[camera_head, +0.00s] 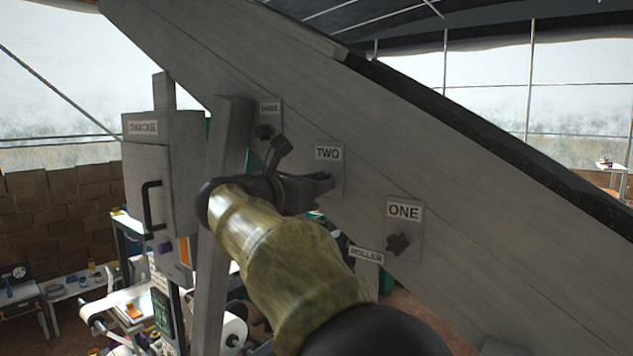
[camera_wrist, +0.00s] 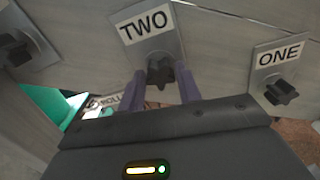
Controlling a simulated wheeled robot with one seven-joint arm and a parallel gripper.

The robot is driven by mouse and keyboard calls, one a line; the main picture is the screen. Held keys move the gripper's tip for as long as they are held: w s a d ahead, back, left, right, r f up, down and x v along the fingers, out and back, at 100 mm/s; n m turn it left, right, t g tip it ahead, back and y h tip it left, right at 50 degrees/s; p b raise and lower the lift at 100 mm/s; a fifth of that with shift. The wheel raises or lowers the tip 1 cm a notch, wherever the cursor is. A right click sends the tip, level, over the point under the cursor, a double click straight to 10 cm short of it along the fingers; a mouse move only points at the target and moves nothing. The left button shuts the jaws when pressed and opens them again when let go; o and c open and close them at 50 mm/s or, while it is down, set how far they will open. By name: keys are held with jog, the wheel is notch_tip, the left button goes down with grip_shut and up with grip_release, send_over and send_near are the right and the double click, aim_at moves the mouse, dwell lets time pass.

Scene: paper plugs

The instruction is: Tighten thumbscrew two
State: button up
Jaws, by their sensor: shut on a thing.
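Thumbscrew two is a dark lobed knob (camera_wrist: 160,72) on a grey plate labelled TWO (camera_wrist: 145,27). In the wrist view it sits between the two purple fingers of my gripper (camera_wrist: 160,88), which is shut on it. In the head view my gripper (camera_head: 322,182) reaches the plate labelled TWO (camera_head: 328,154) on the slanted grey beam. There the knob is hidden behind the fingers.
Thumbscrew one (camera_head: 398,243) is lower right on the beam (camera_head: 460,200). Thumbscrew three (camera_head: 264,131) is upper left. A ROLLER label (camera_head: 366,254) is below. A grey box with a black handle (camera_head: 152,205) stands left, beside a grey post (camera_head: 227,150).

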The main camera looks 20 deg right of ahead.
jog(key=shift+f, duration=0.1)
jog(key=m+b, duration=1.3)
jog(key=m, duration=0.9)
jog(key=shift+m, duration=0.4)
jog(key=o, duration=0.9)
